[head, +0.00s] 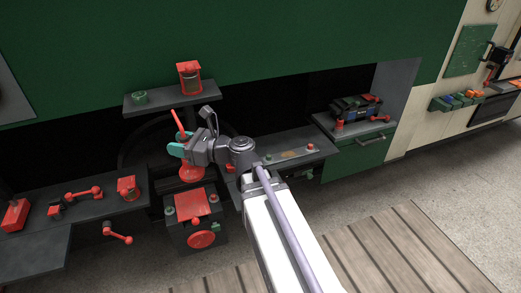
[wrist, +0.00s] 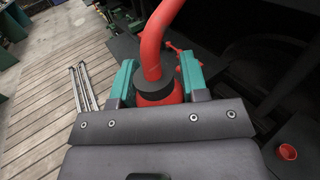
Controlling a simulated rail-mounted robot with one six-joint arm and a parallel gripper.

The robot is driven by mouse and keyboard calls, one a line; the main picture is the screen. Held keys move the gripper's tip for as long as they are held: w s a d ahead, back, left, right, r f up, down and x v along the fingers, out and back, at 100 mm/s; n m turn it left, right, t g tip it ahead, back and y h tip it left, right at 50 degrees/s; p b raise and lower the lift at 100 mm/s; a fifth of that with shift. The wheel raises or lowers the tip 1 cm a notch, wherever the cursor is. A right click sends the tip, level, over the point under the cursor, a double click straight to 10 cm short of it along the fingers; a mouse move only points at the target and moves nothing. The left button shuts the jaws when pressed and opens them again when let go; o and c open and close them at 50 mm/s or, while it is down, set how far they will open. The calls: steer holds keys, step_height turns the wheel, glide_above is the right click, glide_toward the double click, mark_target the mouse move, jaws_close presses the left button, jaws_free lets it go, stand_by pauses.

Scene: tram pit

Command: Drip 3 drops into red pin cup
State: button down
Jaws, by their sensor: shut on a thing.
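My gripper (head: 177,150) has teal fingers and is shut on a red oil can (head: 191,173) with a long spout. The spout points up and tilts slightly in the head view. The wrist view shows the can's red body with a dark collar (wrist: 154,79) between the teal fingers, and its thick red spout curving upward. A small open red cup (wrist: 288,151) stands on a dark surface at the lower right of the wrist view, apart from the can. I cannot tell whether it is the pin cup. No drop is visible.
A dark shelf (head: 170,97) behind the gripper bears a red lantern (head: 189,77) and a green round part (head: 140,97). A red-topped box (head: 193,205) stands below. The left bench (head: 100,200) holds several red parts. A green cabinet (head: 357,155) stands right. Slatted flooring (head: 375,250) lies open in front.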

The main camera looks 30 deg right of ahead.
steer(key=w+d+f+m+g+h+b, duration=0.1)
steer(key=w+d+f+m+h+b, duration=0.1)
steer(key=d+f+b, duration=0.4)
steer(key=w+d+f+m+g+h+b, duration=0.1)
steer(key=w+d+f+m+b, duration=0.3)
steer(key=f, duration=1)
steer(key=w+d+f+m+g+h+b, duration=0.2)
steer(key=w+d+f+m+b, duration=0.1)
steer(key=w+d+f+b, duration=0.4)
steer(key=shift+d+f+g+h+b, duration=0.3)
steer(key=shift+d+f+b, duration=1.25)
steer(key=shift+f+b, duration=0.25)
steer(key=shift+w+r+m+g+p, duration=0.1)
steer(key=shift+r+m+g+p, duration=1)
steer(key=shift+p, duration=1.2)
steer(key=shift+r, duration=0.2)
